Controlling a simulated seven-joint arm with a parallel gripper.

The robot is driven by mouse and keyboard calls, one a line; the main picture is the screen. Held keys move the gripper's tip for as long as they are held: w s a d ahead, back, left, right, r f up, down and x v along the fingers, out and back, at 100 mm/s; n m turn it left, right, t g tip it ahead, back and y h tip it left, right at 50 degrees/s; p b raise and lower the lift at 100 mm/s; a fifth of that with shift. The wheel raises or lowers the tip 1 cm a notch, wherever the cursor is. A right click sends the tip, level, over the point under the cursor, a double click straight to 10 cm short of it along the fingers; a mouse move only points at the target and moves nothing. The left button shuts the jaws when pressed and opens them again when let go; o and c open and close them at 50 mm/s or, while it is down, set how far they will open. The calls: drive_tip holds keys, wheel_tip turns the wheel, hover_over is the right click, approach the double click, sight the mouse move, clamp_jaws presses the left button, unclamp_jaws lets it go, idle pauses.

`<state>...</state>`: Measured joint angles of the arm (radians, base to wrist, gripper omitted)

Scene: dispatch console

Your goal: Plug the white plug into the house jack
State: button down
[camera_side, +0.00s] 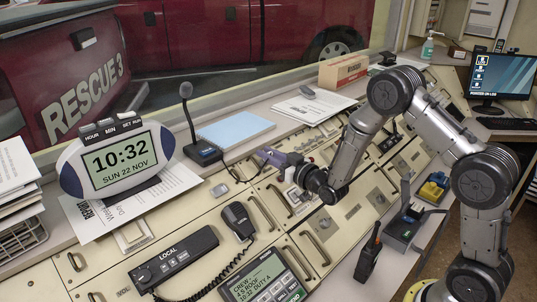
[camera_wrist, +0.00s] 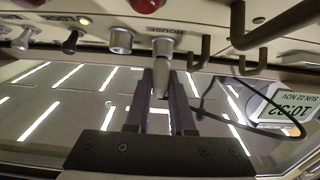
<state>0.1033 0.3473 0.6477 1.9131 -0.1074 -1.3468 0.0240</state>
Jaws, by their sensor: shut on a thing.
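My gripper (camera_wrist: 163,78) has purple fingers shut on the pale grey-white plug (camera_wrist: 162,80). The plug points away from the wrist, toward the console panel. Its front end lines up with the house jack (camera_wrist: 164,44), a silver fitting beside the upside-down HOUSE label. The two overlap in the wrist view, so I cannot tell whether the plug is in the jack or just in front of it. In the side view my gripper (camera_side: 264,155) is low at the console's rear edge. The plug and jack are too small or hidden there.
A silver fitting (camera_wrist: 121,40) and toggle switches (camera_wrist: 71,42) sit left of the jack; metal handles (camera_wrist: 238,25) stand right of it. A dark cable (camera_wrist: 205,105) loops right toward the clock (camera_wrist: 288,108). A desk microphone (camera_side: 203,150) and blue pad (camera_side: 236,129) lie near my gripper.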

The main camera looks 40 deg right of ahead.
drive_tip(key=c, duration=0.7)
unclamp_jaws()
drive_tip(key=shift+f, duration=0.15)
drive_tip(key=s, duration=0.7)
drive_tip(key=shift+s, duration=0.2)
drive_tip(key=shift+a, duration=0.1)
